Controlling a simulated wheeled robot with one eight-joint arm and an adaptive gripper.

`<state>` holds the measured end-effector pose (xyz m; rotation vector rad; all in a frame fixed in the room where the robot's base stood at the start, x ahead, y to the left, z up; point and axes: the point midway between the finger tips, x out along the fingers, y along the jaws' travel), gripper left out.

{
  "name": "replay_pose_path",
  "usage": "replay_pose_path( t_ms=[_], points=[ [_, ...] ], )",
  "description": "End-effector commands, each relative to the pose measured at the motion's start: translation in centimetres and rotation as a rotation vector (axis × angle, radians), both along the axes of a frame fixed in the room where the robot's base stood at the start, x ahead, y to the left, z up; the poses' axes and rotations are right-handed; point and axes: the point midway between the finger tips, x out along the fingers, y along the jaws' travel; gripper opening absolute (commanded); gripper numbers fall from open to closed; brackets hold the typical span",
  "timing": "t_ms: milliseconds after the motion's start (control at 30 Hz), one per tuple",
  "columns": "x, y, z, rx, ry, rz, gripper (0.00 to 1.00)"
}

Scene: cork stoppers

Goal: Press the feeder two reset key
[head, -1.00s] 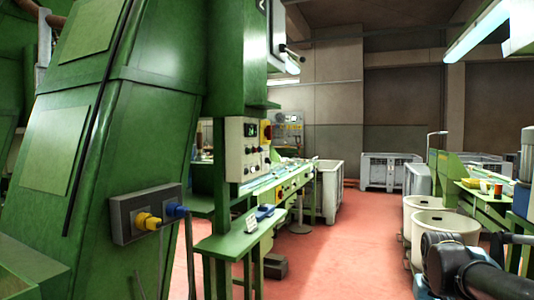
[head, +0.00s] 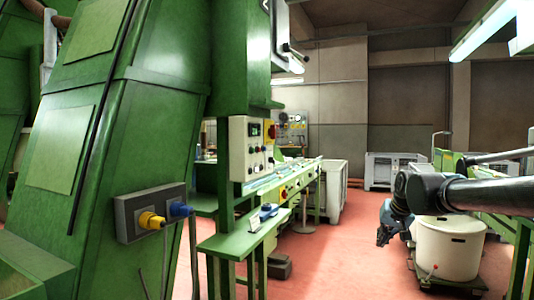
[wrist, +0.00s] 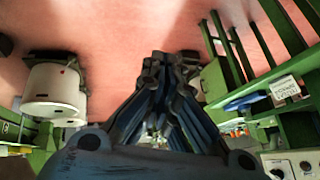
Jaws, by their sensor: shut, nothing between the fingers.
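A pale control panel (head: 251,148) with a small dark display, a red switch and several small knobs or keys is mounted on the green machine, left of centre in the head view. Key labels are too small to read, so I cannot tell which is the feeder two reset key. A pale panel with dark knobs (wrist: 291,165) also shows at the lower right of the wrist view. My gripper (head: 384,238) hangs pointing down over the aisle, well right of the panel and apart from it. In the wrist view its fingers (wrist: 171,62) are together and empty.
A green shelf (head: 240,241) with a blue item juts out below the panel. A white bin (head: 449,250) stands close right of my gripper. A socket box (head: 150,212) with yellow and blue plugs is on the left. Red floor (head: 345,250) between is clear.

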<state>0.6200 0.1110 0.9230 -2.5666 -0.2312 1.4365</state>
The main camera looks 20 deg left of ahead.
Motion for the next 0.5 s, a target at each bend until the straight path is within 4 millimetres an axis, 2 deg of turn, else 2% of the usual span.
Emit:
replay_pose_path(
  t_ms=[33,200,367,500],
  points=[
    [1.8,1.6,1.7,0.031,-0.029,0.004,0.00],
    [7.5,7.3,7.2,0.157,-0.121,-0.003,0.00],
    [12.2,13.2,12.2,0.289,-0.196,-0.008,0.00],
    [15.8,18.8,16.4,0.413,-0.251,-0.015,0.00]
  ],
)
